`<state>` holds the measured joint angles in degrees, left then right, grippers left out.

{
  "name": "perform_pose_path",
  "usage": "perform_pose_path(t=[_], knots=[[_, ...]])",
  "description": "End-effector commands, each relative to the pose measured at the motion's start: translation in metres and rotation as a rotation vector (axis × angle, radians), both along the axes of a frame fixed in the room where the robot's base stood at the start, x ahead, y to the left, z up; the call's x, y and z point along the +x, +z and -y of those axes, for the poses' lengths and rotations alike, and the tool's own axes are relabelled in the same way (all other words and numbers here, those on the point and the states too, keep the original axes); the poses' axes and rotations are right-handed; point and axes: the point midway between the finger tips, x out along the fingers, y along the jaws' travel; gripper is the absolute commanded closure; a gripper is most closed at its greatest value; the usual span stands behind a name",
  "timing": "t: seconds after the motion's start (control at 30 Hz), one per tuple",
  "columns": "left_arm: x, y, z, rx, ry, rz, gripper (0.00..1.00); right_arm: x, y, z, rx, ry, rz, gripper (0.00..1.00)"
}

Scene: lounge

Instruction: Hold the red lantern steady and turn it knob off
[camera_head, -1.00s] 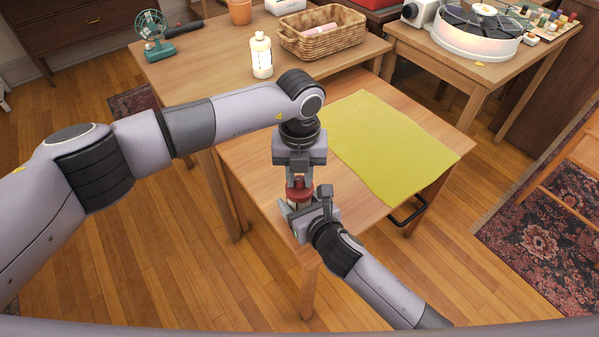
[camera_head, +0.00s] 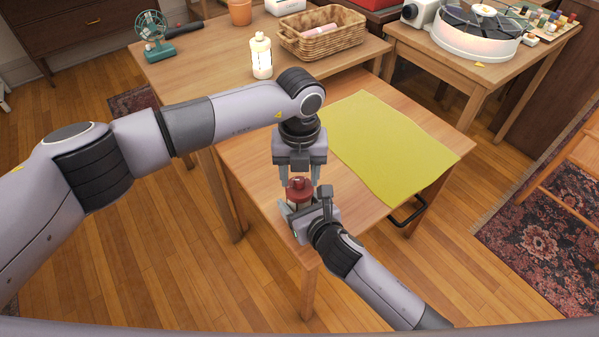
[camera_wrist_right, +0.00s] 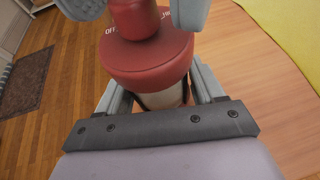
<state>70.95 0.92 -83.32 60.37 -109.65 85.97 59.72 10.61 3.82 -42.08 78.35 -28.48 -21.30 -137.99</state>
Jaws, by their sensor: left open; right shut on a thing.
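The red lantern (camera_head: 299,189) stands near the front corner of the wooden table, largely hidden by my right gripper in the head view. My right gripper (camera_head: 300,213) is shut around its pale lower body. In the right wrist view the lantern's red top (camera_wrist_right: 148,62) fills the upper middle, with the red knob (camera_wrist_right: 134,18) on it and partly hidden "OFF" lettering beside the knob. My left gripper (camera_head: 299,180) points straight down above the lantern, its fingers open on either side of the knob. The fingertips also show at the top of the right wrist view.
A yellow cloth (camera_head: 385,145) lies on the table (camera_head: 262,185) right of the lantern. A black handle (camera_head: 408,213) sticks out at the table's right edge.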

Motion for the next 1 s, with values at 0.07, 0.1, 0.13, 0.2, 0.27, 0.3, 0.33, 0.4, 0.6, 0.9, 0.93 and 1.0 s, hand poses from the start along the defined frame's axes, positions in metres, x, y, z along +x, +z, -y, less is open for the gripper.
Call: perform_pose_path(t=[0.07,0.1,0.13,0.2,0.27,0.3,0.33,0.4,0.6,0.9,0.93,1.0], knots=[[0.001,0.010,0.000,-0.002,0.000,0.003,0.49,0.000,-0.001,0.000,-0.001,-0.001,-0.002,0.75],[0.001,0.017,0.000,-0.002,0.000,0.003,0.49,0.000,-0.001,0.000,-0.001,0.000,-0.002,0.75],[0.001,0.022,0.000,-0.002,-0.001,0.004,0.49,0.000,-0.001,0.000,-0.001,0.000,-0.002,0.75],[0.001,0.037,0.000,-0.001,-0.001,0.005,0.49,0.000,-0.001,0.000,-0.001,0.000,-0.002,0.75],[0.001,0.051,0.000,-0.002,0.000,0.005,0.49,0.000,-0.001,0.000,-0.001,0.000,-0.002,0.75],[0.001,0.060,0.000,-0.002,0.000,0.006,0.49,0.000,-0.001,0.000,-0.001,0.000,-0.002,0.75],[0.001,0.066,0.000,-0.002,0.000,0.005,0.49,0.000,-0.001,0.000,-0.001,0.000,-0.002,0.75],[0.001,0.081,0.000,-0.001,0.000,0.005,0.49,0.000,-0.001,0.000,-0.001,0.000,-0.002,0.75],[0.001,0.109,0.000,-0.001,0.001,0.004,0.49,0.000,-0.001,0.000,-0.001,0.000,-0.002,0.75],[0.000,0.118,0.000,-0.001,0.001,0.001,0.49,0.000,-0.001,0.000,-0.001,0.000,-0.002,0.75],[0.000,0.118,0.000,-0.001,0.001,0.001,0.49,0.000,-0.001,0.000,-0.001,0.000,-0.002,0.75],[0.000,0.117,0.000,-0.001,0.001,0.001,0.49,0.000,-0.001,0.000,-0.001,0.000,-0.002,0.75]])
